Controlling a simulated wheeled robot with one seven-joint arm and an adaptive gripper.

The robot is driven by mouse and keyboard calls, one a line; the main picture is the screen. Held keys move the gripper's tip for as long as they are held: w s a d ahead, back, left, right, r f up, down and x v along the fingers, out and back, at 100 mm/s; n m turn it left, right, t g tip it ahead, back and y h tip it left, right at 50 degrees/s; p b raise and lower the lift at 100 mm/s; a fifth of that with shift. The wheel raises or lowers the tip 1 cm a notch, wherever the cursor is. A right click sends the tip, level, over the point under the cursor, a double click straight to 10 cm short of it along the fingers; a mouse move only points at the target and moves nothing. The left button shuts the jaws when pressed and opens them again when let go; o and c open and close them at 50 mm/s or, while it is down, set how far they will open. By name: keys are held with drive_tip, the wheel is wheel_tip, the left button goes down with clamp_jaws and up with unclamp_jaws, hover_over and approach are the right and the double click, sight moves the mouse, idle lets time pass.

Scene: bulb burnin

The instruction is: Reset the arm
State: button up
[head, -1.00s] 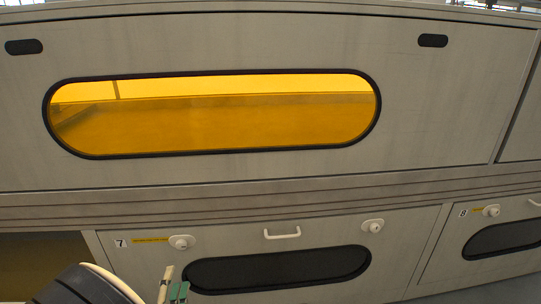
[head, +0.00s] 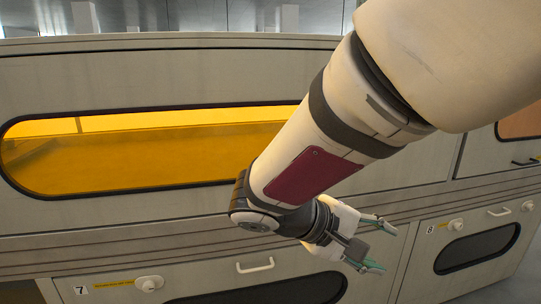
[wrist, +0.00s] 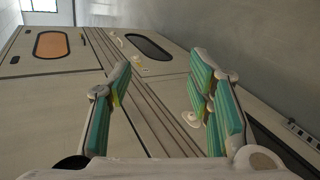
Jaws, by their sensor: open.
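My gripper (head: 382,247) shows in the head view at the end of my raised arm, in front of the cabinet wall near the edge between door 7 and door 8. It also shows in the wrist view (wrist: 160,95), with its green-padded fingers spread apart and nothing between them. My arm crosses the head view from the upper right and hides part of the cabinet front.
The grey cabinet (head: 120,215) fills the view, with a long amber window (head: 130,150). Below are door 7 with its white handle (head: 255,265) and door 8 with a dark window (head: 477,248). Ledges run between the upper and lower panels.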

drive_tip(key=s+d+r+m+g+y, duration=0.1)
drive_tip(key=s+d+m+g+y, duration=0.35)
drive_tip(key=s, duration=0.85)
drive_tip(key=s+a+f+m+t+y, duration=0.1)
drive_tip(key=s+a+y, duration=0.15)
drive_tip(key=s, duration=0.35)
drive_tip(key=s+a+t+y, duration=0.1)
drive_tip(key=s+y, duration=0.3)
drive_tip(key=s, duration=0.3)
wheel_tip(320, 180, up, 35)
drive_tip(key=t+p, duration=0.4)
drive_tip(key=p, duration=2.9)
drive_tip(key=shift+w+d+f, duration=0.15)
drive_tip(key=shift+w+d, duration=0.05)
drive_tip(key=shift+w, duration=0.15)
drive_tip(key=shift+n, duration=0.25)
